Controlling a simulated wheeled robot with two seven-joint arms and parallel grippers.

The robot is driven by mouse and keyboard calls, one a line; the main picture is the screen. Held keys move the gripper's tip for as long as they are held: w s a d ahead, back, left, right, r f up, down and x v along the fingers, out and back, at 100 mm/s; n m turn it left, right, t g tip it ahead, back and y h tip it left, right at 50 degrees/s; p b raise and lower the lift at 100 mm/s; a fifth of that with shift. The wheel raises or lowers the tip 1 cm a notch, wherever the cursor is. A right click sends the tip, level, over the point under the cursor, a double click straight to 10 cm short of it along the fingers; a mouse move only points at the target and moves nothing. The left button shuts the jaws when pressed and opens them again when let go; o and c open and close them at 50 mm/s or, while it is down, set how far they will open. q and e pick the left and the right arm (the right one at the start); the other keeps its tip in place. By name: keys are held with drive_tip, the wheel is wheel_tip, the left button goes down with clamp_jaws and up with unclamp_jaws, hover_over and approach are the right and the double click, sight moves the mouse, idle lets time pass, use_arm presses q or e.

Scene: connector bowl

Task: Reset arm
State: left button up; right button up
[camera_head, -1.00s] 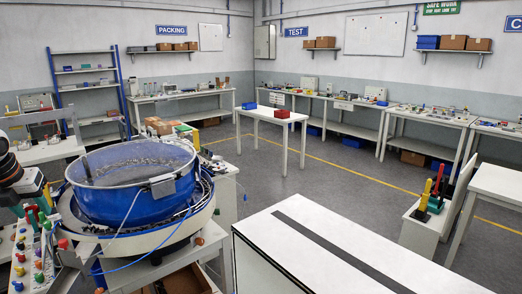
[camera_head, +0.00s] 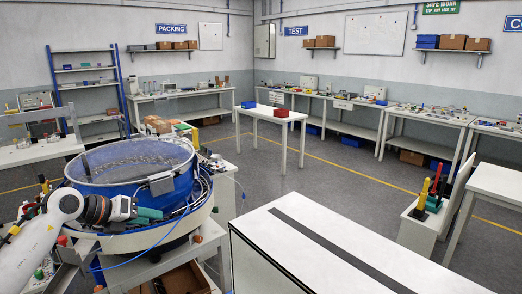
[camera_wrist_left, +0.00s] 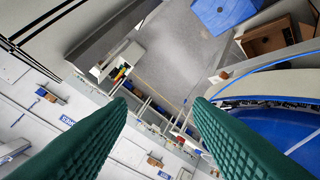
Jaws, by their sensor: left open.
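My left arm comes in from the lower left of the head view. Its white and black wrist ends in a gripper with dark green fingers (camera_head: 150,215), in front of the blue bowl feeder (camera_head: 110,185). In the left wrist view the two green ribbed fingers (camera_wrist_left: 159,101) stand wide apart with nothing between them. The blue bowl and its pale rim (camera_wrist_left: 285,85) show at the right of that view, beyond the right finger. My right gripper is not in view.
A white table with a dark stripe (camera_head: 330,235) stands at the front right. A white table with a blue and a red bin (camera_head: 281,113) is in the middle. A cardboard box (camera_head: 180,280) sits below the feeder. Grey floor (camera_head: 340,190) lies open between the tables.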

use_arm(q)
drive_tip(key=s+d+r+n+t+h, duration=0.1)
drive_tip(key=s+d+n+t+h, duration=0.25)
drive_tip(key=d+n, duration=0.2)
drive_tip(key=s+d+r+n+t+h, duration=0.1)
drive_tip(key=s+d+n+t+h, duration=0.15)
drive_tip(key=d+n+t, duration=0.35)
drive_tip(key=s+a+f+n+g+y, duration=0.2)
drive_tip(key=s+a+f+n+y, duration=0.2)
drive_tip(key=s+f+n+y, duration=0.5)
drive_tip(key=s+a+f+n+g+y, duration=0.3)
drive_tip(key=s+f+n+y, duration=0.3)
drive_tip(key=f+n, duration=0.5)
drive_tip(key=s+d+f+n+g+h, duration=0.15)
drive_tip(key=s+f+g, duration=0.35)
drive_tip(key=s, duration=0.5)
drive_tip(key=s+d+f+n+g, duration=0.2)
drive_tip(key=s+f+g, duration=0.3)
drive_tip(key=s, duration=0.4)
wheel_tip(320, 180, down, 29)
drive_tip(key=b, duration=0.5)
drive_tip(key=s+a+f+g+b, duration=0.2)
drive_tip(key=s+f+b, duration=0.3)
drive_tip(key=s+f, duration=1.3)
wheel_tip(320, 180, down, 4)
drive_tip(key=shift+a+m, duration=0.3)
drive_tip(key=shift+a, duration=0.15)
